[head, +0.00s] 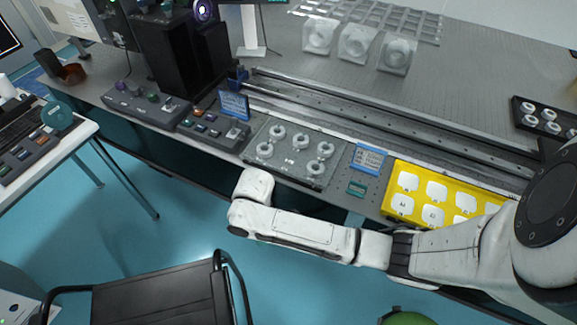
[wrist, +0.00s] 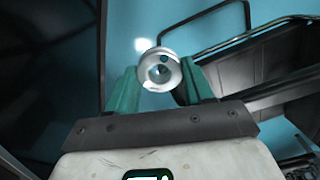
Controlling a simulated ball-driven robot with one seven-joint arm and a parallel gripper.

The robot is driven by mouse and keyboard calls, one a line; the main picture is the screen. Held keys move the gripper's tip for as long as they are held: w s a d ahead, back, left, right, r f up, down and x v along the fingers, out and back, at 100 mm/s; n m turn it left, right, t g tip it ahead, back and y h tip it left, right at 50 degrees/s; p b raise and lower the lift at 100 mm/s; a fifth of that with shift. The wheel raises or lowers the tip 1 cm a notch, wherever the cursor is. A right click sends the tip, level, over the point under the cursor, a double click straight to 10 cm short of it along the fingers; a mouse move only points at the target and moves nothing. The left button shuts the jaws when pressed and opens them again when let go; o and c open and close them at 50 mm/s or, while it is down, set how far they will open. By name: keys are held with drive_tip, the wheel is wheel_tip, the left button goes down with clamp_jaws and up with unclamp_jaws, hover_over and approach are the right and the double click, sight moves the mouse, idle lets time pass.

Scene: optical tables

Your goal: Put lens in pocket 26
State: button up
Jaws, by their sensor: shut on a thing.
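The lens (wrist: 160,72) is a small round clear piece in a silvery ring, seen in the wrist view. My gripper (wrist: 163,82) is shut on it, with a green finger on each side, and blue floor and dark furniture show behind. In the head view my arm reaches across in front of the table edge; the lens and the fingers cannot be made out there. A grey plate (head: 250,150) on the table bears several pale ring-shaped holders. A yellow tray (head: 391,193) has several white labelled pockets, partly hidden by my arm. I cannot read which place is pocket 26.
Blue cards (head: 368,158) stand beside the grey plate. Control boxes (head: 213,130) line the table edge at left, with long rails (head: 390,126) behind. A black tray (head: 522,103) with white rings is at far right.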

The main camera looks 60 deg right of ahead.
drive_tip(key=s+a+f+m, duration=0.1)
drive_tip(key=a+f+m, duration=0.5)
drive_tip(key=a+f, duration=0.3)
drive_tip(key=shift+a+f, duration=0.15)
drive_tip(key=shift+f, duration=0.75)
drive_tip(key=shift+s, duration=0.1)
drive_tip(key=shift+a+f, duration=0.1)
drive_tip(key=shift+a, duration=0.1)
drive_tip(key=shift+w, duration=0.2)
